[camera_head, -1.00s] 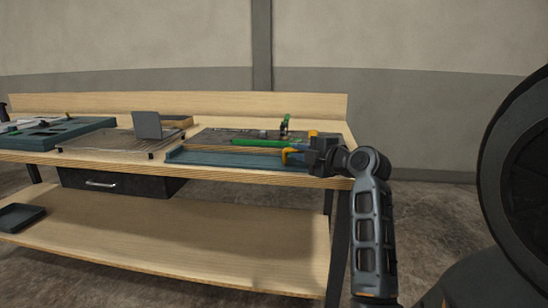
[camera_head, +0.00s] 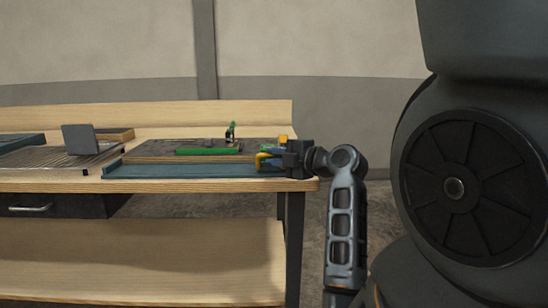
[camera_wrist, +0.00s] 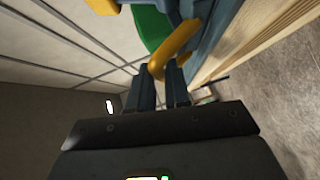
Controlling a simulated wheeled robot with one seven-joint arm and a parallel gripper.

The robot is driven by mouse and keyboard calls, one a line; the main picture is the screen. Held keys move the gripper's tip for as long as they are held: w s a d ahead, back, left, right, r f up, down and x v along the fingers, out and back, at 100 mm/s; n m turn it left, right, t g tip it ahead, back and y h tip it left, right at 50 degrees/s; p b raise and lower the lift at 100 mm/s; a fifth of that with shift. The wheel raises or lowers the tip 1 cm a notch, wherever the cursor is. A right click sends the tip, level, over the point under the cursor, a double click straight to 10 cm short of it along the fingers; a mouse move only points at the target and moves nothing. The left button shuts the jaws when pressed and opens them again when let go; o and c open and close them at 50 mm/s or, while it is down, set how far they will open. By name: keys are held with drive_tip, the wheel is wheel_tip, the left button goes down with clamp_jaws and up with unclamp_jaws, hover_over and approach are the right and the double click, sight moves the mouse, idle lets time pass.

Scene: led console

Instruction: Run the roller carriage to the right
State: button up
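The roller carriage shows as a yellow block (camera_head: 283,138) with a curved yellow handle (camera_head: 262,160), at the right end of a blue rail tray (camera_head: 180,171) on the bench. My gripper (camera_head: 277,159) reaches it from the right. In the wrist view the handle (camera_wrist: 176,45) curves down to my gripper's fingertips (camera_wrist: 160,73), which are closed around its end. The carriage body is mostly hidden behind my gripper in the head view. A green bar (camera_head: 208,151) lies on the dark board left of the carriage.
The wooden bench (camera_head: 60,186) ends just right of my gripper. A wire rack (camera_head: 50,165) and a grey upright panel (camera_head: 79,139) stand to the left. A drawer (camera_head: 35,207) hangs under the top. Bare floor is open to the right.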

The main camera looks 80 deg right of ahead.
drive_tip(key=shift+o, duration=0.7)
drive_tip(key=shift+s+d, duration=0.3)
drive_tip(key=shift+s, duration=0.05)
drive_tip(key=shift+o, duration=1.4)
drive_tip(key=shift+w+a, duration=0.15)
drive_tip(key=shift+w, duration=0.05)
drive_tip(key=v, duration=0.7)
drive_tip(key=shift+s+a, duration=0.25)
drive_tip(key=shift+s, duration=0.1)
